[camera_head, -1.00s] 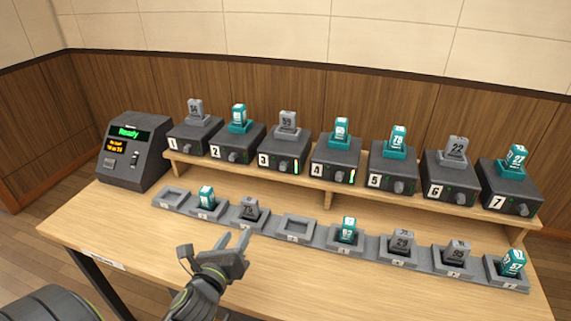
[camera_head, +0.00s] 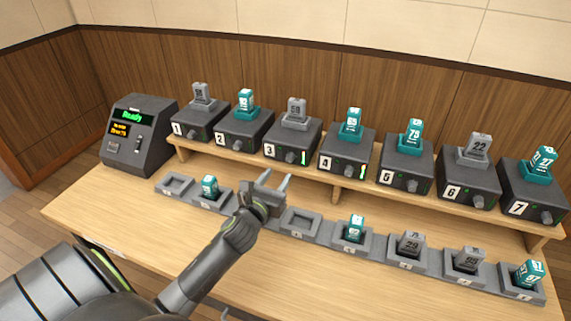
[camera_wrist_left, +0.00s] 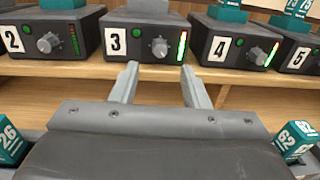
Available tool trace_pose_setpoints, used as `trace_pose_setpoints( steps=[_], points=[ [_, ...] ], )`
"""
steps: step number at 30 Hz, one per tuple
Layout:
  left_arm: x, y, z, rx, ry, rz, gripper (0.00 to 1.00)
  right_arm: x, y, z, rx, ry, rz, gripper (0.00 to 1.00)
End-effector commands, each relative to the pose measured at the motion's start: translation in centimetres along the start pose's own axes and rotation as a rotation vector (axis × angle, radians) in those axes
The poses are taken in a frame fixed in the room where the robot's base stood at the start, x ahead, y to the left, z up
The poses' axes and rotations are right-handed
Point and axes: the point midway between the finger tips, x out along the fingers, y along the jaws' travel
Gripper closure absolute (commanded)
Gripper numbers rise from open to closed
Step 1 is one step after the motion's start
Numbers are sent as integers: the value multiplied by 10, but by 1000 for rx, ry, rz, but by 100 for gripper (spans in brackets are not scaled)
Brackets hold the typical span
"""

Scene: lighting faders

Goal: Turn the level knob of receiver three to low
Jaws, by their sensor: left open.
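Receiver three (camera_head: 292,138) is a dark box with a grey pack in its top, on the raised shelf; it also shows in the left wrist view (camera_wrist_left: 137,46). Its round grey level knob (camera_wrist_left: 159,47) sits on the front face, between a small green light and a lit level bar (camera_wrist_left: 182,46). My left gripper (camera_head: 277,182) is open and empty, in front of and below receiver three. In the left wrist view its two fingers (camera_wrist_left: 159,84) point toward the box, apart from the knob.
Receiver two (camera_head: 243,124) and receiver four (camera_head: 346,150) stand close on either side. A row of grey cradles (camera_head: 302,221), some holding packs, lies on the table below the shelf. A console reading "Ready" (camera_head: 137,133) stands at the left.

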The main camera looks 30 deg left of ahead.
Motion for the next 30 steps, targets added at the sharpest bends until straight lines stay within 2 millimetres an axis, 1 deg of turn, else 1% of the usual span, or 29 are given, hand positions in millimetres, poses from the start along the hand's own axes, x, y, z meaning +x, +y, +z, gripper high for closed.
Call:
trace_pose_setpoints(
  steps=[1, 3, 6, 9, 15, 23, 30],
  points=[
    [12, 0, 1, 0, -2, 0, 58, 0, 0, -6, -1, 10, 0, 64],
    [25, 0, 0, -1, -1, 0, 58, 0, 0, -9, -1, 15, 0, 64],
    [41, 0, 1, -2, -1, 0, 58, 1, 0, -8, -1, 15, 0, 64],
    [52, 0, 0, -2, 0, 0, 58, 1, 0, -7, -1, 13, 0, 64],
    [63, 0, 0, -2, 0, 0, 58, 1, 0, -1, 0, 4, 0, 64],
    [63, 0, 0, -2, 0, 0, 58, 1, 0, 1, 0, 0, 1, 64],
    [63, 0, 0, -2, 0, 0, 90, 1, 0, 1, 0, 0, 1, 64]
  ],
)
